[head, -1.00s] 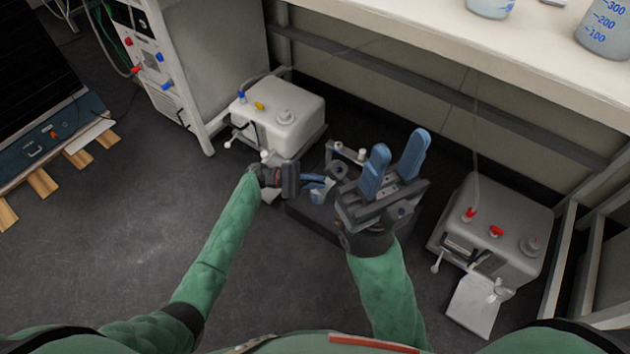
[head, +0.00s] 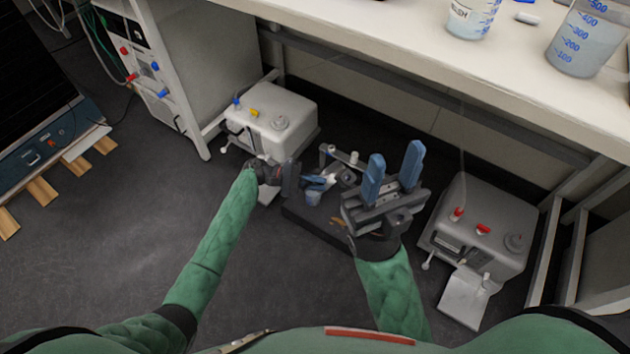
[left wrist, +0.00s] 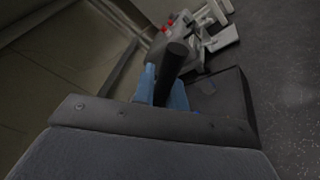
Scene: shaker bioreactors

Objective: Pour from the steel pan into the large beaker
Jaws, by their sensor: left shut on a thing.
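My left gripper (head: 318,186) is low in front of the bench and is shut on a dark rod-like handle (left wrist: 172,72), which I take to be the steel pan's. In the left wrist view the handle stands up between the blue fingers. In the head view only a small greyish part (head: 313,198) shows by the fingers, so I cannot tell the pan's tilt or contents. My right gripper (head: 396,168) is open and empty, its blue fingers apart. The large beaker (head: 585,45), with blue marks and bluish liquid, stands on the bench at upper right.
A smaller labelled beaker (head: 470,20) stands left of the large one on the bench (head: 420,55). The bench's front edge lies above both grippers. White boxed devices stand on the floor at left (head: 272,112) and right (head: 484,228). Bench legs stand at both sides.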

